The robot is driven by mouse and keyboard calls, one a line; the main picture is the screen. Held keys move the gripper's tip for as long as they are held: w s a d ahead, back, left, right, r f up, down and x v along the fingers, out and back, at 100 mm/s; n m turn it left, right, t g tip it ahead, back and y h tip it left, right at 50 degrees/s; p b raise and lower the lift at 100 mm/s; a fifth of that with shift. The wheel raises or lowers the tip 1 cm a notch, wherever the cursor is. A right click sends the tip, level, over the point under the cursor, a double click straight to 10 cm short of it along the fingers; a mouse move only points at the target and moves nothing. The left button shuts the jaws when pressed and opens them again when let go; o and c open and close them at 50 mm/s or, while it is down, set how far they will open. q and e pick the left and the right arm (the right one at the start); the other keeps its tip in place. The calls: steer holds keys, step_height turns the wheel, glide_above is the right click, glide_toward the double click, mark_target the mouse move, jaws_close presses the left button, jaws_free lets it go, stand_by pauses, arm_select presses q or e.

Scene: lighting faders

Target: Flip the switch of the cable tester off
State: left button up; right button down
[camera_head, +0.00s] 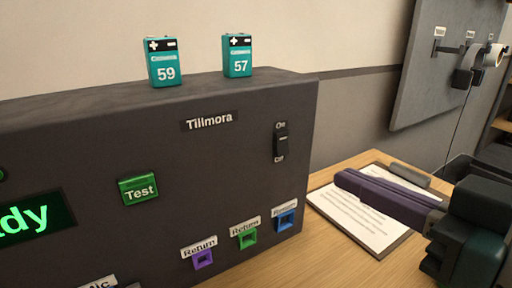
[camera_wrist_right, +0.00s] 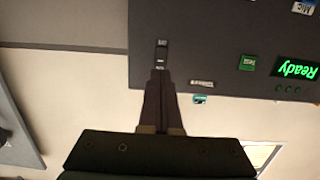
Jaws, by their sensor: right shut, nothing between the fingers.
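The cable tester (camera_head: 230,165) is a large dark box labelled Tillmora, with a lit green display reading "…dy" at left; the right wrist view shows "Ready". Its black rocker switch (camera_head: 281,142) is on the front's right side, between an On label above and an Off label below. I cannot tell which end is pressed in. My right gripper (camera_head: 343,178) is shut and empty, its purple fingers pointing left, apart from the tester. In the upside-down right wrist view, the fingertips (camera_wrist_right: 160,75) line up just beside the switch (camera_wrist_right: 161,55). My left gripper is not in view.
Two teal batteries, 59 (camera_head: 163,62) and 57 (camera_head: 237,56), stand on top of the tester. A green Test button (camera_head: 139,189) and Return ports (camera_head: 247,237) are on its front. A clipboard with paper (camera_head: 350,222) lies on the wooden table below my right gripper.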

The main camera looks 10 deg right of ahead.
mark_target(285, 150)
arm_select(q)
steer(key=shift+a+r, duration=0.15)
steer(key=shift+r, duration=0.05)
arm_select(e)
steer(key=x, duration=0.9)
steer(key=shift+w+a, duration=0.15)
steer(key=shift+w, duration=0.1)
